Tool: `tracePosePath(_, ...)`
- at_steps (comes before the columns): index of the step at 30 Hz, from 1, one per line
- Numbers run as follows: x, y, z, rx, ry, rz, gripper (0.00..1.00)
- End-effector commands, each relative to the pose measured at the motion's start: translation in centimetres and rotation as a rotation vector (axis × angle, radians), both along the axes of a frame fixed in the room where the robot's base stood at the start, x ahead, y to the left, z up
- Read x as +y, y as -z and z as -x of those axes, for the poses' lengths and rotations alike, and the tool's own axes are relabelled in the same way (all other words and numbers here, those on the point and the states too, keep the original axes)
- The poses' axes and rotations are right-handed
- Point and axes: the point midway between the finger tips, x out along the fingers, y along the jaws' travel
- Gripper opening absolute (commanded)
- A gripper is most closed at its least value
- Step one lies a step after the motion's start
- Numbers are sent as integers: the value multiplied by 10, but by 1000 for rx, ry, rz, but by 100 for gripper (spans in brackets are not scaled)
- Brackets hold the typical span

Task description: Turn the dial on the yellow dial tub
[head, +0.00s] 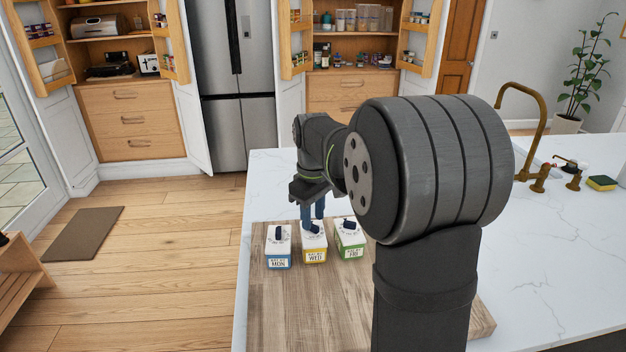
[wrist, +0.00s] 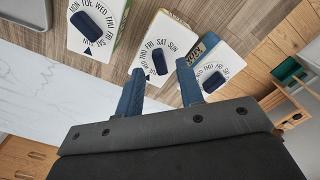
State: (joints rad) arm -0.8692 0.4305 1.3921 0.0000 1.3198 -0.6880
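The yellow dial tub (head: 315,256) is the middle of three white-topped tubs on a wooden board and its front reads WED. Its dark blue dial knob (wrist: 159,62) shows in the wrist view, with day names around it on the white lid (wrist: 165,42). My gripper (head: 313,214) points down at the yellow tub. In the wrist view my gripper (wrist: 160,68) is open, with one blue finger on each side of the knob's near end and gaps beside it. Whether the fingertips reach the knob's height is unclear.
The blue MON tub (head: 278,262) stands close on the left and the green FRI tub (head: 350,252) close on the right. All stand on the wooden board (head: 300,310) on a white marble counter (head: 540,265). A sponge (head: 602,183) and brass tap (head: 540,110) are at the right.

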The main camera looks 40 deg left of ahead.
Motion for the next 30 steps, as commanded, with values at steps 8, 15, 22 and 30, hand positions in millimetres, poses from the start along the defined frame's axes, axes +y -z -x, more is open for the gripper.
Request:
tracePosePath(8, 1, -68, 0, -4, 0, -5, 35)
tracePosePath(15, 1, -122, -1, -3, 0, -3, 35)
tracePosePath(22, 0, -150, 0, 0, 0, 0, 35)
tracePosePath(30, 0, -155, 0, 0, 0, 0, 35)
